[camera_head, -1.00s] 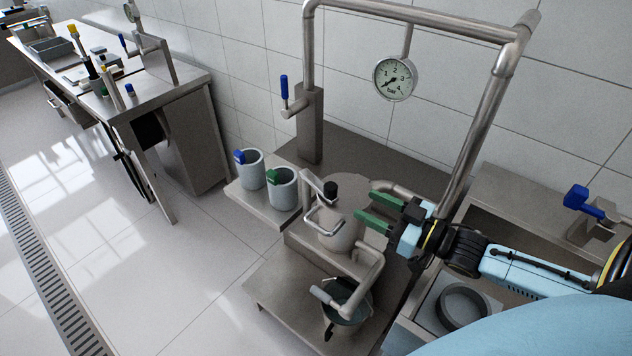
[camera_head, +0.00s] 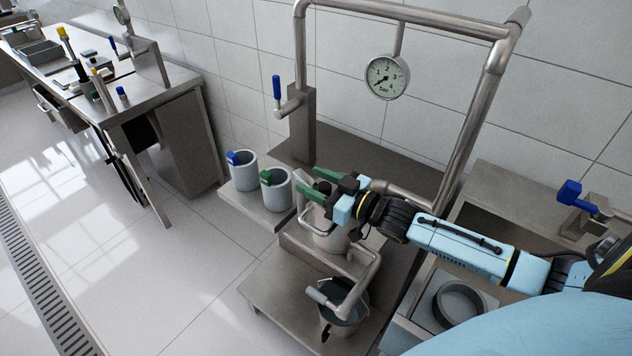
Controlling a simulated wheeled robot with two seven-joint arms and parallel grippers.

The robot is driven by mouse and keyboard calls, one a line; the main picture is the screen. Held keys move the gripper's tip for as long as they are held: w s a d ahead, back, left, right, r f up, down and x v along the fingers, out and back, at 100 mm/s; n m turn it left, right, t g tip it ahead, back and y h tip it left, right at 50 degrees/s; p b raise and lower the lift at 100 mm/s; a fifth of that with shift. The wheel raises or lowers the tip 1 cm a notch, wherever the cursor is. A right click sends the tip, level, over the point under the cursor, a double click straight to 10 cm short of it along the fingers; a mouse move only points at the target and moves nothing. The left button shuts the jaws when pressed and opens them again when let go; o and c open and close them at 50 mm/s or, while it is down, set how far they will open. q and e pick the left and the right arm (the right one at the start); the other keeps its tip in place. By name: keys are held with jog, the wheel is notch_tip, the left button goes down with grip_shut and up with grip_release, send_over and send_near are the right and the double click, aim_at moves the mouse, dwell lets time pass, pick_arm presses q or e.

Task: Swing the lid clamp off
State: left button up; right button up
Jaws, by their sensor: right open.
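The disc separator (camera_head: 331,243) is a grey metal drum on a steel plinth, in the middle of the head view. A bent metal bar, apparently the lid clamp (camera_head: 303,221), stands at its left side by the lid. A black knob (camera_head: 322,186) shows at the lid's top. My right gripper (camera_head: 307,180) reaches in from the right over the lid, its two green fingers apart. The knob appears between the fingers; I cannot tell whether they touch it. The gripper and wrist hide most of the lid. My left gripper is out of view.
Two grey cups (camera_head: 275,191) with blue and green tags stand on a shelf left of the separator. A steel pipe frame (camera_head: 474,125) with a pressure gauge (camera_head: 387,77) rises behind. Open floor lies left.

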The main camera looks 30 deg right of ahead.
grip_shut()
dwell(0.4)
